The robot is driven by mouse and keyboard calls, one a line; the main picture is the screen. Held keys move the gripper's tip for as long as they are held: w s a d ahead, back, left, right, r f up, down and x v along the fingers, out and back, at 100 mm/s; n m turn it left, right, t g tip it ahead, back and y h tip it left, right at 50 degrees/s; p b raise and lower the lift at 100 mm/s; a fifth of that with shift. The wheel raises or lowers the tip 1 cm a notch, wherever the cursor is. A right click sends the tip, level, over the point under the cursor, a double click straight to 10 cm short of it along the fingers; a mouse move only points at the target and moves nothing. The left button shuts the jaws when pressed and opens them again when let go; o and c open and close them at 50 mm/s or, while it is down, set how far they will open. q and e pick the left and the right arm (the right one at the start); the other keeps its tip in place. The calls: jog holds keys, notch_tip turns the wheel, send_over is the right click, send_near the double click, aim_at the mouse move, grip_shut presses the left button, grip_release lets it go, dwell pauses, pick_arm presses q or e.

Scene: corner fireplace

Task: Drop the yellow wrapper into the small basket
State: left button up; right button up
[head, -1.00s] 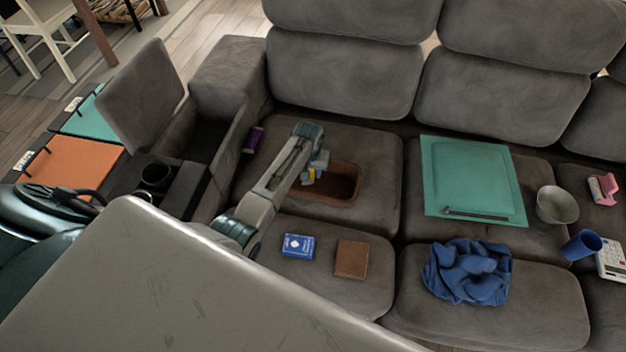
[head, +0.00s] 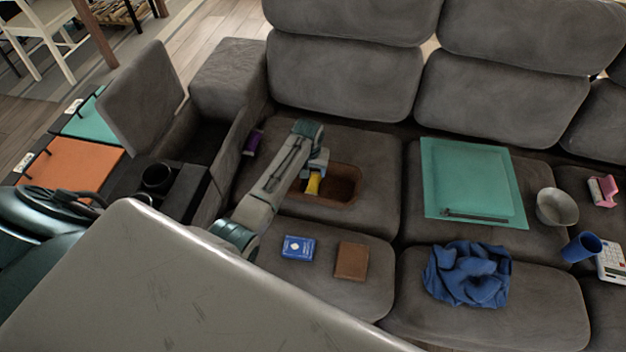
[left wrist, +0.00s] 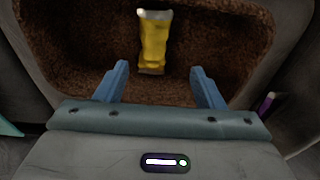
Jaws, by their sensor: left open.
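The yellow wrapper (head: 313,183) shows just below my left gripper (head: 317,163), over the left part of the small brown basket (head: 343,202). In the left wrist view the wrapper (left wrist: 154,42) stands out against the basket's brown inside (left wrist: 90,42). Its near end lies between the fingertips, with a gap on each side. My left gripper (left wrist: 160,70) is open, with its blue fingers apart over the basket. I cannot tell whether the wrapper rests on the basket floor or is in the air. My right gripper is not in view.
The basket is on a grey sofa seat. A blue card box (head: 298,247) and a brown wallet (head: 351,261) lie in front. A purple item (head: 253,142) lies by the armrest. A teal folder (head: 472,180), blue cloth (head: 468,274) and metal bowl (head: 557,207) are to the right.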

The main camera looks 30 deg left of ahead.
pick_arm(q)
notch_tip(320, 180, up, 8)
jog(key=s, duration=0.1)
jog(key=shift+d+r, duration=0.15)
jog(key=shift+r, duration=0.05)
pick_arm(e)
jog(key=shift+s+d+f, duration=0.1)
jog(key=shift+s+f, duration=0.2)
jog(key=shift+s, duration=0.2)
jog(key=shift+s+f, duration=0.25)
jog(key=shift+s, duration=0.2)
